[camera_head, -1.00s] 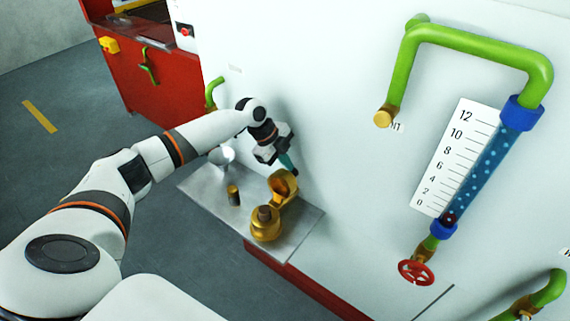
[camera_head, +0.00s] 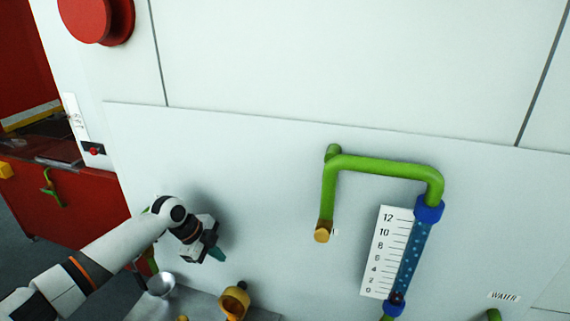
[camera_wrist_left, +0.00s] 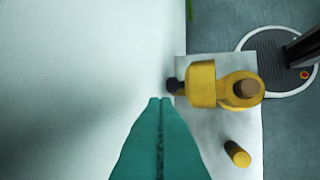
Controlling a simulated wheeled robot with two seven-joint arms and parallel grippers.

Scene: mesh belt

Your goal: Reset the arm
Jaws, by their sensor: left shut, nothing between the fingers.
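My left arm comes in from the lower left in the head view. My left gripper (camera_head: 216,254) is beside the white wall panel, above the metal shelf. In the left wrist view its teal fingers (camera_wrist_left: 160,101) are pressed together with nothing between them. The gripper is apart from the brass fitting (camera_head: 234,302) on the shelf, which also shows in the left wrist view (camera_wrist_left: 202,84). My right gripper is in neither view.
The metal shelf (camera_wrist_left: 210,155) carries a small brass cylinder (camera_wrist_left: 238,153) and a silver funnel-like cup (camera_head: 161,284). A green pipe (camera_head: 385,167) and a blue gauge tube (camera_head: 412,258) with a number scale (camera_head: 386,250) stick out from the wall on the right. A red cabinet (camera_head: 80,205) stands at the left.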

